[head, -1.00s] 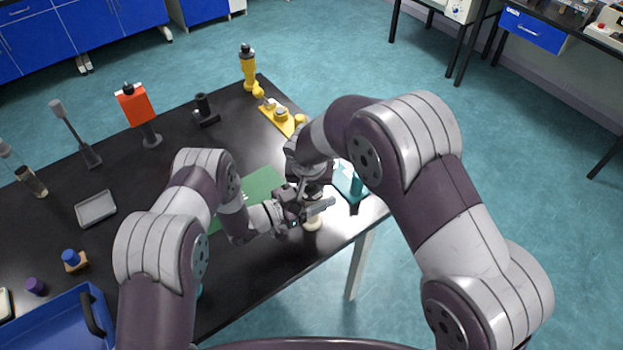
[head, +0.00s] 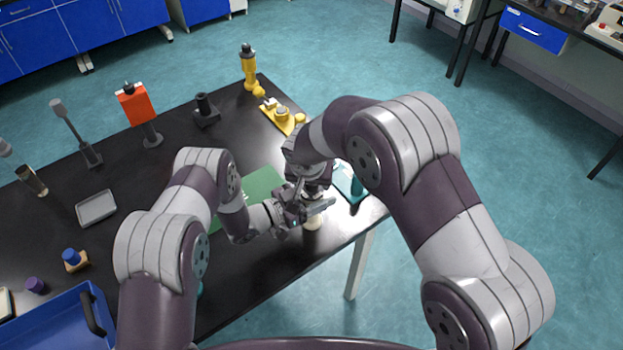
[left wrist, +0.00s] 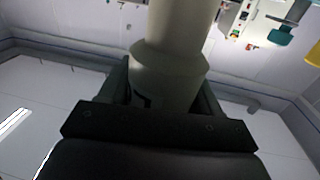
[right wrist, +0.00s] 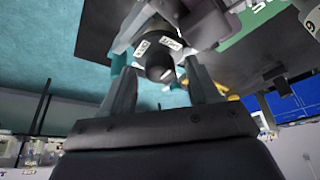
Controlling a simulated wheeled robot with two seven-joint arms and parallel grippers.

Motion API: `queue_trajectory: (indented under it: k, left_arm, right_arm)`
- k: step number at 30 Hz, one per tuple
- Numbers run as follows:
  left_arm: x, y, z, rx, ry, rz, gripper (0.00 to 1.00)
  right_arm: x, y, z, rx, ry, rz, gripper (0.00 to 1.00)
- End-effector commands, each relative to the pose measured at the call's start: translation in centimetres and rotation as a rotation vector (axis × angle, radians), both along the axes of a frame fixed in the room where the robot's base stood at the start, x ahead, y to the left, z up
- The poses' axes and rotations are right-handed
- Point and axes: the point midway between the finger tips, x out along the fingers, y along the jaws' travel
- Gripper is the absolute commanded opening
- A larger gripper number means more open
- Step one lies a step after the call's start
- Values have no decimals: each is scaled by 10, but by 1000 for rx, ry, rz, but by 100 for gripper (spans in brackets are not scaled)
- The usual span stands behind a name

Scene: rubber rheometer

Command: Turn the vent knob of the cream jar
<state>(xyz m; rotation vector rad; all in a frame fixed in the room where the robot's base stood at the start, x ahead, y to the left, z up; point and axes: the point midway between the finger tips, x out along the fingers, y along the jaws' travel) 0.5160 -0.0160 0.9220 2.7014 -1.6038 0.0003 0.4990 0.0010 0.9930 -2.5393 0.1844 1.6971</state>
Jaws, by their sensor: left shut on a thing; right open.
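The cream jar (head: 312,222) is near the front right edge of the black table, with its upper part hidden by my grippers. In the left wrist view, its pale body (left wrist: 170,65) stands between my left fingers. My left gripper (head: 308,210) is shut on the jar from the left. My right gripper (head: 316,190) is above it, pointing down. In the right wrist view, my right fingers (right wrist: 165,85) are open on either side of a dark round knob (right wrist: 157,62) with white labels around it. I cannot tell whether they touch it.
A green mat (head: 262,184) lies behind the left gripper. A teal item on a pale tray (head: 350,184) stands close at right. The table edge is close in front.

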Motion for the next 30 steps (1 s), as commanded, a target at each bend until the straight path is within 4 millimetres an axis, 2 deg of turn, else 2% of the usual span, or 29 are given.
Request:
queue_trajectory:
  k: [2, 5, 12, 16, 21, 30]
  left_arm:
    - [0, 0, -1, 1, 0, 0, 28]
    - [0, 0, -1, 2, 1, 0, 28]
    - [0, 0, -1, 2, 1, 0, 28]
    - [0, 0, -1, 0, 1, 0, 28]
    - [0, 0, -1, 0, 1, 0, 28]
    - [0, 0, -1, 1, 0, 0, 28]
  right_arm:
    - [-1, 1, 5, 1, -2, 0, 60]
    - [-7, 2, 22, 3, -5, 2, 60]
    - [-32, 5, 80, 2, -4, 1, 60]
    - [-41, 7, 101, 2, -2, 1, 60]
    - [-46, 7, 111, 0, 0, 0, 60]
    - [-46, 7, 111, 0, 0, 0, 60]
